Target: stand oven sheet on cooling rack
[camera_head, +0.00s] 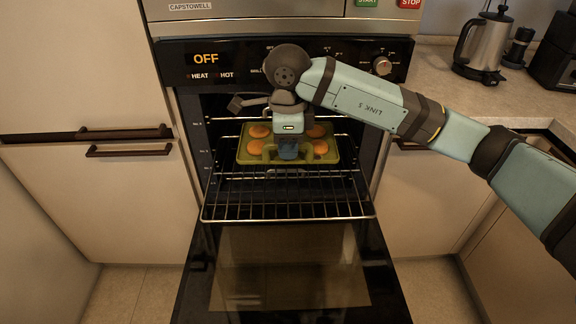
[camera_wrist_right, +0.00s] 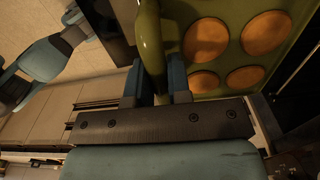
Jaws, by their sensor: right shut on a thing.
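The oven sheet (camera_head: 244,154) is olive green and carries several round orange-brown biscuits. It lies level at the wire oven shelf inside the open oven; I cannot tell whether it touches the shelf. My right gripper (camera_head: 288,153) reaches down at the sheet's front edge and is shut on its green handle. In the right wrist view the handle passes between the fingers (camera_wrist_right: 163,82), with the sheet (camera_wrist_right: 226,62) and its biscuits beyond. I cannot make out a cooling rack in either view. My left gripper is not in view.
The wire oven shelf (camera_head: 290,208) sticks out of the oven above the lowered oven door (camera_head: 195,290). The right counter (camera_head: 470,95) holds a kettle (camera_head: 482,45), a dark grinder-like item (camera_head: 519,47) and a black appliance (camera_head: 557,60). The oven display reads OFF.

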